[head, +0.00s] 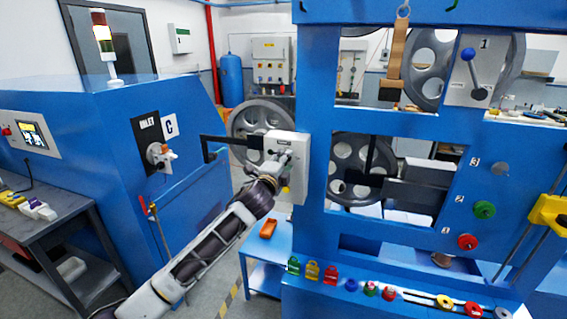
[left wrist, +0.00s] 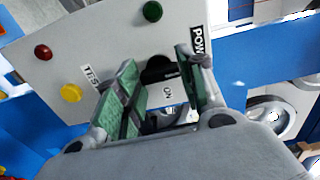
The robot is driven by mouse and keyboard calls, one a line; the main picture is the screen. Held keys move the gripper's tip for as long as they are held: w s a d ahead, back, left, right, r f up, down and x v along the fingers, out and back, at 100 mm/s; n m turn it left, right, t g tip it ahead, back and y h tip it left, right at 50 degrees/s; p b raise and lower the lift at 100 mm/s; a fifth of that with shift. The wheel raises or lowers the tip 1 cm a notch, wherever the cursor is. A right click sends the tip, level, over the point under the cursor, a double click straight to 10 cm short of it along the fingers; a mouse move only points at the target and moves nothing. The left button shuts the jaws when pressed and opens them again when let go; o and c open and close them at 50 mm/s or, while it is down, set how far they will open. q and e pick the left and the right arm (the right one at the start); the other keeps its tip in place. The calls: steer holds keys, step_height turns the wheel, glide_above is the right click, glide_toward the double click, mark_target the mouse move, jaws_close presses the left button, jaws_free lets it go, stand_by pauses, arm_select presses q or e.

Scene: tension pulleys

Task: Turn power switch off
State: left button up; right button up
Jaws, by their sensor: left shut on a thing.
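The grey-white control box (head: 299,187) with the power switch is fixed to the blue machine frame in the middle of the head view. Its face (left wrist: 100,28) fills the upper left wrist view. The black power switch (left wrist: 158,70) sits between the green finger pads of my left gripper (left wrist: 163,82), with an "ON" label beside it and a partly hidden "POW" label at the right finger. My left gripper (head: 281,157) is shut on the switch, and the fingers hide part of it. My right gripper is in neither view.
Green (left wrist: 152,11), red (left wrist: 43,53) and yellow (left wrist: 71,93) buttons sit on the box near my left gripper. A blue shelf (head: 262,277) stands below the arm. A blue cabinet (head: 95,120) with a valve (head: 157,153) stands at left. Colored padlocks (head: 312,270) line the frame's front ledge.

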arm_select(q)
steer(key=shift+f, duration=0.1)
steer(key=o, duration=1)
steer(key=shift+v, duration=6)
steer(key=shift+n, duration=0.3)
